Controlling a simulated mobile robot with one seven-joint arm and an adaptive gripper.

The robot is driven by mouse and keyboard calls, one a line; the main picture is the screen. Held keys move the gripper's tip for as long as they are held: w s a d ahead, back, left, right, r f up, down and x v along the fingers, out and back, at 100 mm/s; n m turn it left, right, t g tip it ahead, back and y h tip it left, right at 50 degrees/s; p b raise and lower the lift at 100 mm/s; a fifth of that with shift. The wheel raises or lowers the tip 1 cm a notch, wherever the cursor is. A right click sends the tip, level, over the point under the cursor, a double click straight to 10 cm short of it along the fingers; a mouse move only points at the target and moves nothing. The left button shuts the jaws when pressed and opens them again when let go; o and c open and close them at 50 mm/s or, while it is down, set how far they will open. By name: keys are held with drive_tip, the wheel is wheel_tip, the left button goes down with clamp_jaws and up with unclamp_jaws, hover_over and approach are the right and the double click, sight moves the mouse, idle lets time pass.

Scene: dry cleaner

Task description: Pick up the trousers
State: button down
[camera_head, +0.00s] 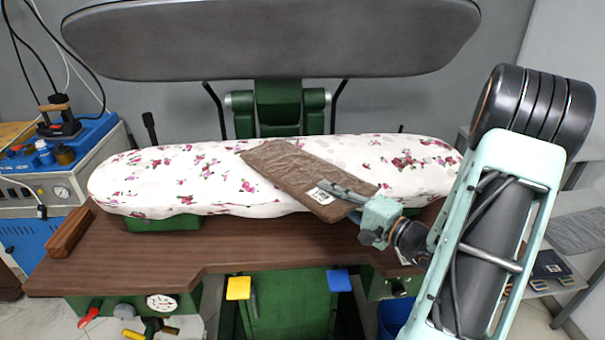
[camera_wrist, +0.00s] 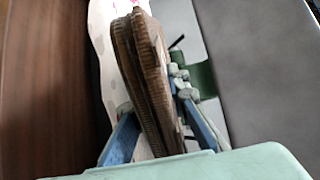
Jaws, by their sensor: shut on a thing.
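The trousers (camera_head: 290,170) are a folded brown ribbed bundle with a pale label near one end. They lie slantwise across the white floral press board (camera_head: 130,185) in the head view. My gripper (camera_head: 345,198) reaches in from the right at their lower right end, and one finger shows over the cloth near the label. In the wrist view the folded edge of the trousers (camera_wrist: 148,75) stands between the two fingers of my gripper (camera_wrist: 160,128). My gripper is shut on the trousers. The underside of the trousers is hidden, so I cannot tell whether they touch the board.
The grey upper press plate (camera_head: 270,40) hangs raised above the board. A brown wooden table (camera_head: 140,255) lies below and in front of it. A small iron (camera_head: 60,118) stands on the blue unit at left. A shelf with folded cloth (camera_head: 580,230) is at right.

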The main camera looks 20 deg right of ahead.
drive_tip(key=shift+r, duration=0.15)
drive_tip(key=shift+r, duration=0.4)
wheel_tip(320, 180, up, 2)
drive_tip(key=shift+r, duration=0.1)
drive_tip(key=s+r, duration=0.2)
drive_tip(key=r, duration=0.1)
drive_tip(key=s+r, duration=0.3)
drive_tip(key=shift+r, duration=0.1)
drive_tip(key=s+r, duration=0.3)
drive_tip(key=s, duration=0.6)
drive_tip(key=shift+a+r, duration=0.15)
drive_tip(key=shift+r, duration=0.15)
